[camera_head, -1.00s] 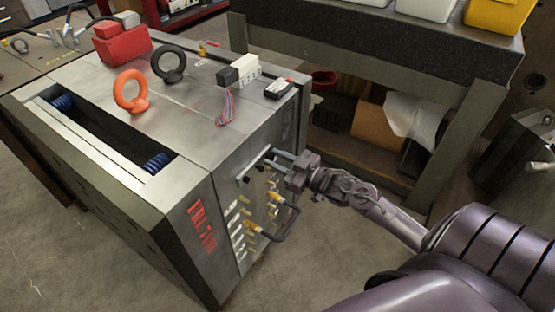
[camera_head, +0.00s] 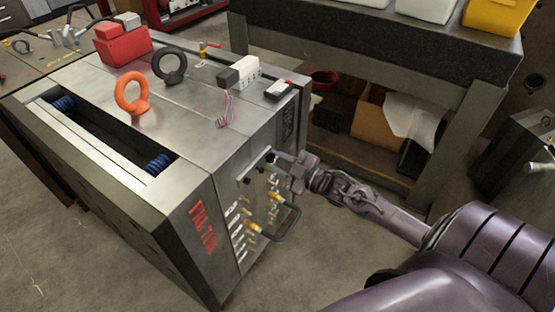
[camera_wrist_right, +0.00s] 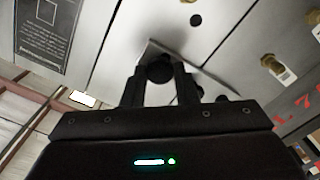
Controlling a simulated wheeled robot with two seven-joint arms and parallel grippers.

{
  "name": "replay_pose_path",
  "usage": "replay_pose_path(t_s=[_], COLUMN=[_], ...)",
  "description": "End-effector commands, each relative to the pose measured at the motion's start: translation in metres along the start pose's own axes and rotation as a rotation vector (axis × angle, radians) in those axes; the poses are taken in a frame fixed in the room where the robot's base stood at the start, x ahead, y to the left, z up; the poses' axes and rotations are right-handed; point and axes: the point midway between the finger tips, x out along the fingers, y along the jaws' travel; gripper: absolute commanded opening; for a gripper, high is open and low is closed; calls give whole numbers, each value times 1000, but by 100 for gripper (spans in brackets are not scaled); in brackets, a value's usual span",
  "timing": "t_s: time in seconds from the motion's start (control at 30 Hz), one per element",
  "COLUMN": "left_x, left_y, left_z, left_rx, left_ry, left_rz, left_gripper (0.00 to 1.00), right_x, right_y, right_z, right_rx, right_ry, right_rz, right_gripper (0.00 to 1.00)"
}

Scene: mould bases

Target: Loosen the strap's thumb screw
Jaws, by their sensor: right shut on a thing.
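The thumb screw shows in the right wrist view as a dark round knob (camera_wrist_right: 159,71) between my fingertips. The strap (camera_wrist_right: 207,77) is a narrow grey metal bar lying slantwise across the block's side face behind the knob. My right gripper (camera_head: 274,158) comes in from the right in the head view and reaches the upper part of that side face. It also fills the lower part of the right wrist view (camera_wrist_right: 160,84), with its fingers shut on the knob. The fingers hide part of the strap. My left gripper is not in view.
The steel mould block (camera_head: 190,165) has brass fittings (camera_head: 254,228) and a dark bent handle (camera_head: 288,222) below the gripper. An orange eyebolt (camera_head: 131,97), a black eyebolt (camera_head: 169,66) and a red case (camera_head: 122,45) stand on top. A dark workbench (camera_head: 380,45) stands behind.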

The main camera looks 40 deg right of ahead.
Motion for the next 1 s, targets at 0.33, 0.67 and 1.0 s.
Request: replay_pose_path(t_s=[0.33, 0.67, 1.0], left_x=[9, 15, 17], left_y=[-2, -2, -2], left_z=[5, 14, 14], left_rx=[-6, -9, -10], left_ry=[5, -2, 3], left_rz=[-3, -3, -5], left_gripper=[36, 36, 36], right_x=[0, 0, 0], right_y=[0, -2, -2], right_z=[0, 0, 1], right_rx=[-332, -644, -967], right_ry=[0, 1, 1], right_rz=[-2, -3, -2], right_gripper=[4, 4, 4])
